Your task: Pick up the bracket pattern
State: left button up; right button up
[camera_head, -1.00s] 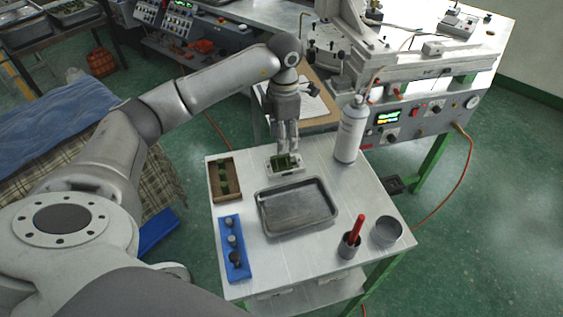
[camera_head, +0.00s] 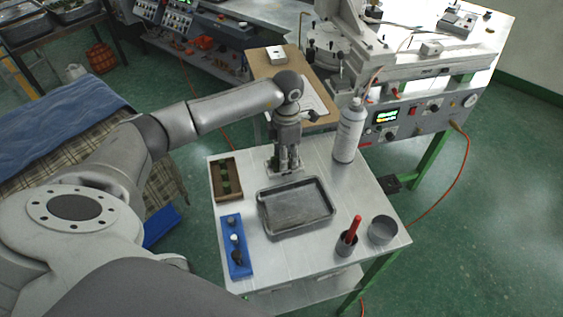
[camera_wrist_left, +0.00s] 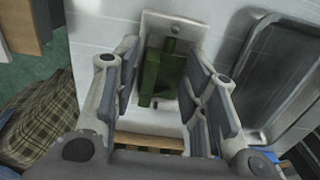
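The bracket pattern is a dark green block-like piece (camera_wrist_left: 160,75) in the left wrist view, standing on a pale metal plate (camera_wrist_left: 152,122). In the head view my fingers mostly hide it. My left gripper (camera_head: 285,165) points down at the back of the white table. In the left wrist view its fingers are open, one on each side of the green piece. A gap shows between the piece and the right-hand finger; whether the left-hand finger touches it I cannot tell. My right gripper is not in view.
A metal tray (camera_head: 262,218) lies just in front of the gripper. A spray can (camera_head: 348,135), a cup with a red handle (camera_head: 347,243) and a grey tin (camera_head: 382,231) stand at right.

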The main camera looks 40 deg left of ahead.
pick_arm(q)
grip_shut()
jog(key=shift+r, duration=0.1)
